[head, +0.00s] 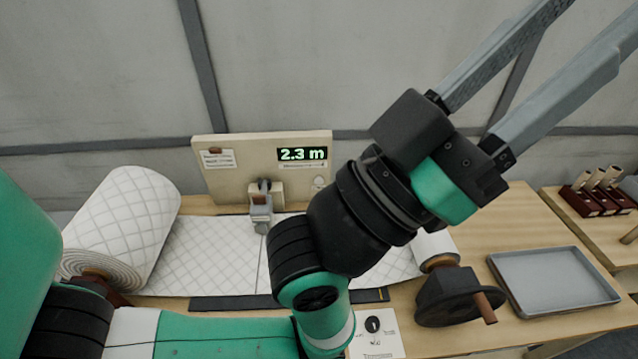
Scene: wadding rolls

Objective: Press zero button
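A pale upright panel (245,150) stands at the back of the table, with a display (302,154) reading 2.3 m in green. A small round pale button (319,182) sits on the panel below the display; its marking is too small to read. My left gripper (568,58) is raised at the upper right, well away from the panel, and points up and right. Its two long grey fingers are apart with nothing between them, and their tips run out of the frame. My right gripper is not in view.
A quilted white roll (130,220) lies at the left, its sheet (205,255) running under a grey clamp-like part (261,210). My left arm covers the middle.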

